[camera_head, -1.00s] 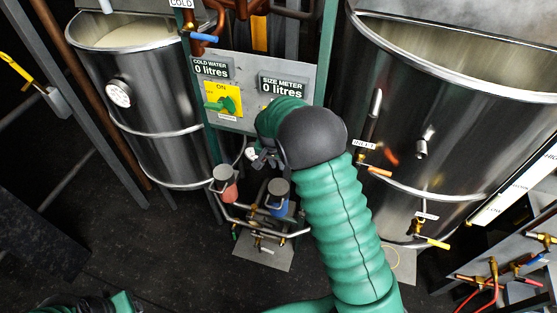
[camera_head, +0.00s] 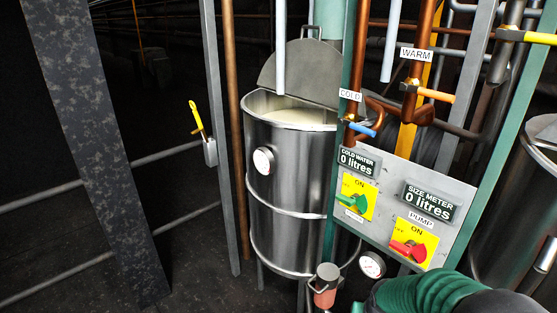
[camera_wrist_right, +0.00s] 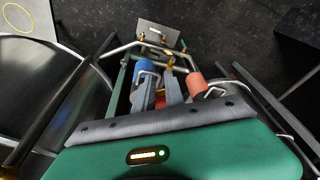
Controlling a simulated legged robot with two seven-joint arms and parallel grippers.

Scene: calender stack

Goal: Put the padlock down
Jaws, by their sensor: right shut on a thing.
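My right gripper (camera_wrist_right: 162,84) shows in the wrist view beyond the dark front edge of my green wrist. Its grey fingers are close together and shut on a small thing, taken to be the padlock. The padlock itself is mostly hidden, and I cannot make out its shape. In the head view only my green right arm shows at the bottom right; that gripper is out of the picture. My left gripper is not in view.
A control panel (camera_head: 388,222) with a green cold-water handle and a red pump handle stands in front of my right arm. A steel tank (camera_head: 290,180) stands left of it. In the wrist view, blue (camera_wrist_right: 143,72) and red (camera_wrist_right: 197,83) cylinders sit near the fingers.

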